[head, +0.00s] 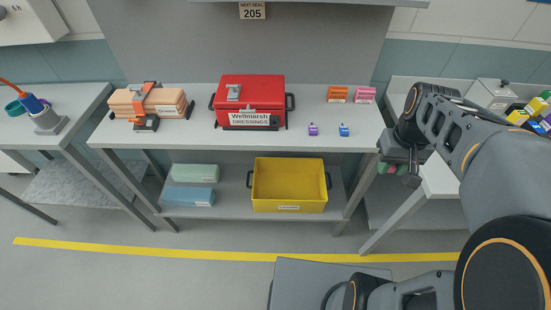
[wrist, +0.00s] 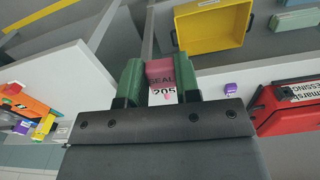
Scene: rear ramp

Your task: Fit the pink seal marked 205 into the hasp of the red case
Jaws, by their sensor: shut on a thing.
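The pink seal marked 205 (wrist: 162,80) is held between the green fingertips of my gripper (wrist: 160,84), with its number facing the wrist camera. In the head view my gripper (head: 394,169) hangs at the right end of the bench, well to the right of the red case, and the seal is mostly hidden. The red case (head: 262,92), labelled Wellmarsh Dressings, stands shut at the middle of the bench. The case also shows in the wrist view (wrist: 272,116).
A yellow bin (head: 290,200) is below. A sign (head: 252,10) reads 205.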

